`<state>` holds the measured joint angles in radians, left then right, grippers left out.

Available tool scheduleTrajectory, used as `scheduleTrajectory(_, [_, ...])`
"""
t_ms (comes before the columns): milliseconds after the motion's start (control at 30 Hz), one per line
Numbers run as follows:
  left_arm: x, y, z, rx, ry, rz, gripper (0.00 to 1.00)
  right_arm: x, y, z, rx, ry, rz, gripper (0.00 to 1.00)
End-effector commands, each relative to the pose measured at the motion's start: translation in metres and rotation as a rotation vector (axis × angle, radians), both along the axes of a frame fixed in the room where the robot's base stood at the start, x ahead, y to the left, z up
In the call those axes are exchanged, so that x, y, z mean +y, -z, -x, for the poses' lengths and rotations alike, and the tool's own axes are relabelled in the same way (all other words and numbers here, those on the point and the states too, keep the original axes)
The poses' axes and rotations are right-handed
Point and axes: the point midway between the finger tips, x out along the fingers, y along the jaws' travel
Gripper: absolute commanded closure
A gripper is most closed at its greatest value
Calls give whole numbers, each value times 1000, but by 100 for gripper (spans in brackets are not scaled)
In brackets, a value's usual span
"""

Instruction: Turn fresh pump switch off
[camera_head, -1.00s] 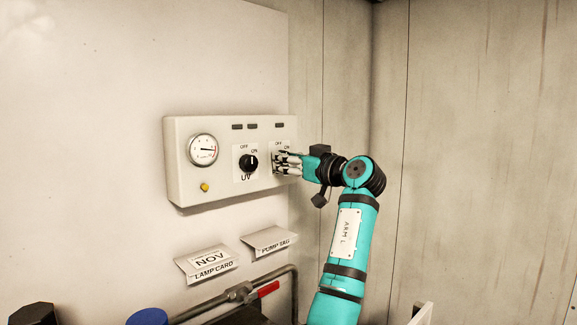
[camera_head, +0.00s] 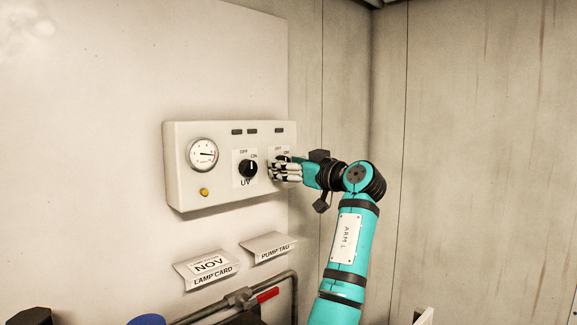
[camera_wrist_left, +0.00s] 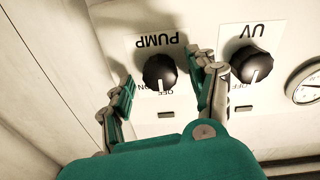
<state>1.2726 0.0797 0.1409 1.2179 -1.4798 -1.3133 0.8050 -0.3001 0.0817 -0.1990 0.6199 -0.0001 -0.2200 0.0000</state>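The pump switch is a black round knob (camera_wrist_left: 160,71) with a white pointer line, on a white plate marked PUMP, OFF and ON. It appears upside down in the left wrist view, its pointer toward the lettering. My left gripper (camera_wrist_left: 166,90) is open, with one finger on each side of this knob; I cannot tell whether they touch it. In the head view my left gripper (camera_head: 285,173) is in front of the pump plate and hides most of the knob. My right gripper is not in view.
The UV knob (camera_head: 247,168) is close beside the left gripper on the same white panel (camera_head: 183,140). A gauge (camera_head: 203,154) and yellow button (camera_head: 204,192) are farther left. The lamp card (camera_head: 207,268), pump tag (camera_head: 268,246) and red valve handle (camera_head: 267,295) are below.

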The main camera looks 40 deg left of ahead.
Motion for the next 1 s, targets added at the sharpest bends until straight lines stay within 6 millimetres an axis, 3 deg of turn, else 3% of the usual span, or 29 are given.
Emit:
scheduleTrajectory(267, [-11, 0, 0, 0, 2, 0, 41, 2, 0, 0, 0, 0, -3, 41])
scheduleTrajectory(700, [-97, 4, 10, 0, 2, 0, 41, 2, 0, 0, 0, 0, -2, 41])
scheduleTrajectory(1000, [-119, 5, 13, 1, 0, 0, 41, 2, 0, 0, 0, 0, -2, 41])
